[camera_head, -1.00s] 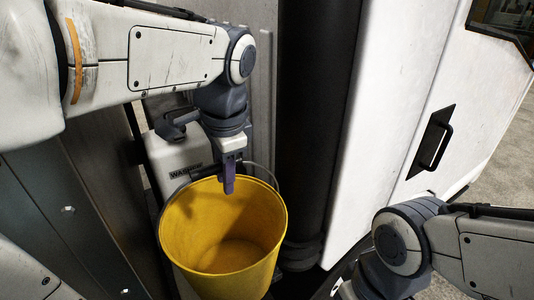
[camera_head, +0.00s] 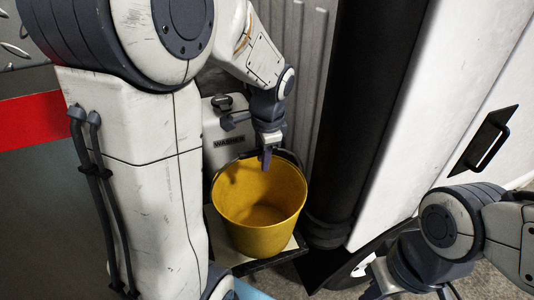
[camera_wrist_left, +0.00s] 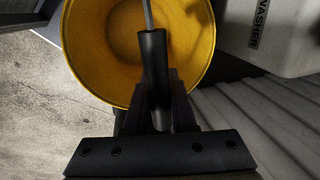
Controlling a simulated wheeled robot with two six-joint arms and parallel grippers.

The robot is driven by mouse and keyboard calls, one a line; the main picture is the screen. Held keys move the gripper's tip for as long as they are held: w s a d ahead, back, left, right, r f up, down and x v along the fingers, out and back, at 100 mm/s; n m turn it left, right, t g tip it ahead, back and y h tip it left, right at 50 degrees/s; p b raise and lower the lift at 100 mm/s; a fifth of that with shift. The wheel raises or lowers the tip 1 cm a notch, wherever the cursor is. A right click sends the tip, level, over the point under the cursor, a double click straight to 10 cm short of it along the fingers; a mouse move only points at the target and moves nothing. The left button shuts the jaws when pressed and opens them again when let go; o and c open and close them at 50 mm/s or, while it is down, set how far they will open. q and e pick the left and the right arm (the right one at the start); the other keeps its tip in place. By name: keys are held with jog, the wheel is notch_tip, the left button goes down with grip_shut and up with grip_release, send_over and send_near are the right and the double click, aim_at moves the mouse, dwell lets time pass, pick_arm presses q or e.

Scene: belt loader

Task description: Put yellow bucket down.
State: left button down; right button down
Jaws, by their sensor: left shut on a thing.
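The yellow bucket (camera_head: 258,205) is upright and empty, close to the white washer container (camera_head: 222,125). It is above or on a small dark-edged platform (camera_head: 232,262); I cannot tell whether its base touches. My left gripper (camera_head: 266,160) is above the bucket's rim, shut on its handle. The left wrist view shows the fingers (camera_wrist_left: 160,98) around the black handle grip (camera_wrist_left: 153,60), with the bucket (camera_wrist_left: 95,50) below. My right arm is at the lower right of the head view, with its fingertips out of frame.
A thick black column (camera_head: 365,110) stands right of the bucket. Beyond it is a white vehicle panel (camera_head: 455,110) with a black handle (camera_head: 488,140). A ribbed grey panel (camera_head: 300,60) is behind the washer container. A wheel (camera_head: 358,268) shows below.

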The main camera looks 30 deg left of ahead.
pick_arm(q)
jog(key=shift+f, duration=0.25)
jog(key=shift+s+f+b, duration=0.2)
jog(key=shift+f+b, duration=0.3)
jog(key=shift+f, duration=0.3)
jog(key=c, duration=0.7)
grip_release()
jog(key=shift+c, duration=0.2)
jog(key=shift+w+r, duration=0.1)
